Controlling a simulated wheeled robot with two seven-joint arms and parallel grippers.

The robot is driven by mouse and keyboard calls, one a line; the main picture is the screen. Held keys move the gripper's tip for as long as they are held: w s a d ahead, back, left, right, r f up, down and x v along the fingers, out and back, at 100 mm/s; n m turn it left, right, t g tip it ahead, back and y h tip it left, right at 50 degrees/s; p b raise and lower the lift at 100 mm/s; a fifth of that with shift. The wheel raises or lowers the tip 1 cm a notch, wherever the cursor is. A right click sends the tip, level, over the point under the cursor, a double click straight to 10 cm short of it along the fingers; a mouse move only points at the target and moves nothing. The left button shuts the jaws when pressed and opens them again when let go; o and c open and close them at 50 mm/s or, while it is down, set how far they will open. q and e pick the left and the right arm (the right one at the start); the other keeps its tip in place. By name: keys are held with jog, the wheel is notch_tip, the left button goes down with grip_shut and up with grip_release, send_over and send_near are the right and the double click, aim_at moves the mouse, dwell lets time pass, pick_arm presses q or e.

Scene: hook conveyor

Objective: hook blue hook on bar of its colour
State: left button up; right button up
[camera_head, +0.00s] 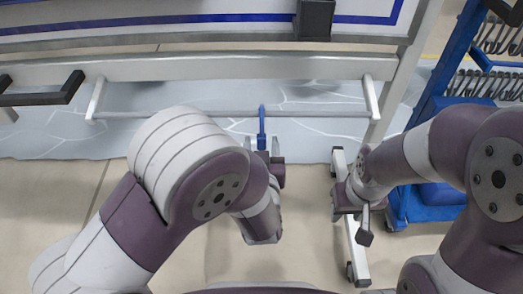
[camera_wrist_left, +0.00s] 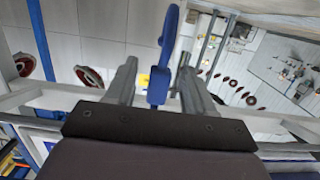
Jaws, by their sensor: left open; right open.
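The blue hook (camera_head: 261,128) is upright in the head view, with its top at a thin grey bar (camera_head: 190,114). It appears to hang on that bar, though the contact is too small to be sure. My left gripper (camera_head: 268,155) is open around the hook's lower end. In the left wrist view the blue hook (camera_wrist_left: 159,85) stands between the two spread fingers of my left gripper (camera_wrist_left: 157,80), with a gap visible on each side. My right gripper (camera_head: 352,212) is open and empty, low at the right, apart from the hook.
A white panel with a blue border line (camera_head: 200,18) is behind the bar. A black handle-like part (camera_head: 45,98) sticks out at the left. A blue rack with several dark hooks (camera_head: 440,95) stands at the right. A white wheeled stand leg (camera_head: 356,250) is beside my right gripper.

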pick_arm(q)
jog(key=shift+w, duration=0.55)
grip_shut()
